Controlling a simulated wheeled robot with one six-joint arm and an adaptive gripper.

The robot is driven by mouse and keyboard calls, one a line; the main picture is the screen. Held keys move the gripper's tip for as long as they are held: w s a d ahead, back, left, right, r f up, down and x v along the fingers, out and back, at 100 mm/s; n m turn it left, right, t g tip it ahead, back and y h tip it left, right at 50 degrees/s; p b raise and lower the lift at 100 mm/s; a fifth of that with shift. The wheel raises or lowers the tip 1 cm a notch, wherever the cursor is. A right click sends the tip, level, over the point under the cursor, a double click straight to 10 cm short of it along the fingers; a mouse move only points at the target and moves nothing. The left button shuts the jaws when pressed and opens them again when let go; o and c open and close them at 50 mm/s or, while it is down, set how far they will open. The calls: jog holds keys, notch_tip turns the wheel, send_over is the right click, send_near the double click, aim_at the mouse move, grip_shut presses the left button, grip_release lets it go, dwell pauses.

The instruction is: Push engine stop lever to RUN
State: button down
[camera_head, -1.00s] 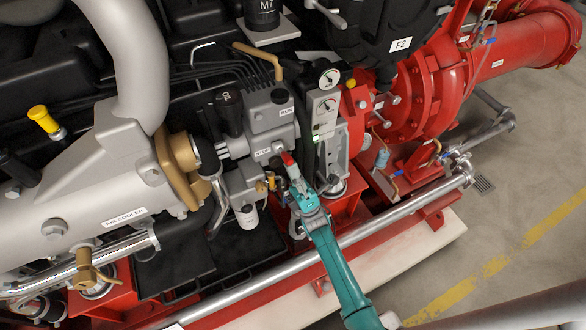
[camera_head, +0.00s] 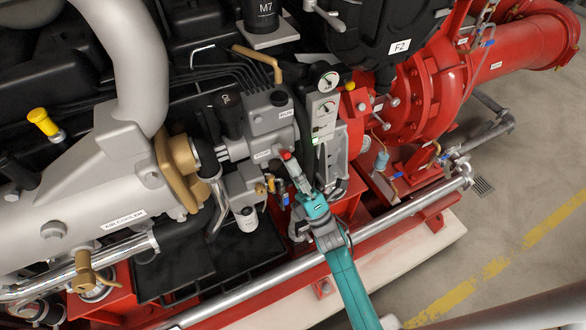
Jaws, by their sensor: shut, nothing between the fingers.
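The engine stop lever shows as a small red tip (camera_head: 286,155) beside the grey pump housing (camera_head: 268,120). The tip sits near the lower label, which reads STOP; the RUN label (camera_head: 286,114) is higher on the same housing. The rest of the lever is hidden or too small to make out. My gripper (camera_head: 293,166) reaches up from the lower right, fingers shut and empty, with its end at or just below the red tip. I cannot tell whether they touch.
A gauge panel (camera_head: 323,108) stands just right of the housing. Brass valves and a white filter (camera_head: 246,219) sit at lower left of my gripper. Open floor (camera_head: 500,230) lies at right.

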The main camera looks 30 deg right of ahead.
aim_at(290, 151)
jog(key=shift+w+r+m+g+h, duration=0.25)
jog(key=shift+r+m+g+h, duration=0.15)
jog(key=shift+r, duration=0.3)
jog(key=shift+w+r+m+g+h, duration=0.25)
jog(key=shift+r+m+g+h, duration=0.1)
jog(key=shift+r+g+h, duration=0.3)
jog(key=shift+w+r+m+g+h, duration=0.25)
jog(key=shift+r+m+g+h, duration=0.1)
jog(key=shift+r, duration=0.55)
